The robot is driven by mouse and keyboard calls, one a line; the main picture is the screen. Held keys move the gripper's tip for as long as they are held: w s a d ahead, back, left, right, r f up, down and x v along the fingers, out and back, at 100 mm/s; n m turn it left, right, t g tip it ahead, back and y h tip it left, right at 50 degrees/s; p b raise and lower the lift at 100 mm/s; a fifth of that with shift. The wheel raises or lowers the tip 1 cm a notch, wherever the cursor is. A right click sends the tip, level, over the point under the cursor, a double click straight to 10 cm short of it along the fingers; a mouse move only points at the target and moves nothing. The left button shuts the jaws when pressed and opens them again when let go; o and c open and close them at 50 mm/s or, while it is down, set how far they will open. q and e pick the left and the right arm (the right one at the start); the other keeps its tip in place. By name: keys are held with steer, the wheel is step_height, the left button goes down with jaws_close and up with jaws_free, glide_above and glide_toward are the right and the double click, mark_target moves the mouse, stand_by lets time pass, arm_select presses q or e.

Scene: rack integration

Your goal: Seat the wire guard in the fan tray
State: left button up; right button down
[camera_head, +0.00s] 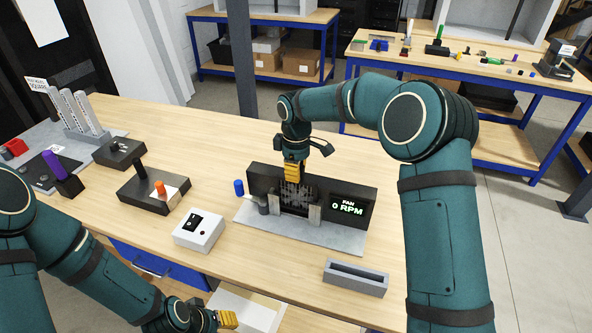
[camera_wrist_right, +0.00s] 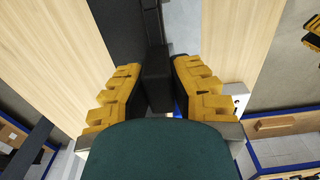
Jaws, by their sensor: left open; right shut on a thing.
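The fan tray (camera_head: 364,194) is a black upright housing on a grey base plate in the middle of the table, with a display reading "FAN 0 RPM". My right gripper (camera_head: 293,177) is over its middle, pointing down. The wire guard (camera_head: 300,193), a dark grid, shows just below the fingers between two grey uprights. In the right wrist view the yellow fingers are shut on a dark block (camera_wrist_right: 157,75), seemingly the guard's top. Whether the guard touches the tray bottom is hidden. My left gripper (camera_head: 228,319) is open and empty low at the front edge.
A blue-capped piece (camera_head: 239,187) stands left of the fan tray. An empty grey slotted holder (camera_head: 356,277) lies front right. Bare table lies behind the tray.

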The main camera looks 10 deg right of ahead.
steer(key=shift+f+b, duration=0.4)
steer(key=shift+f, duration=0.4)
steer(key=c, duration=0.9)
jaws_free()
steer(key=shift+c, duration=0.2)
step_height(320, 180, up, 12)
steer(key=shift+r, duration=0.1)
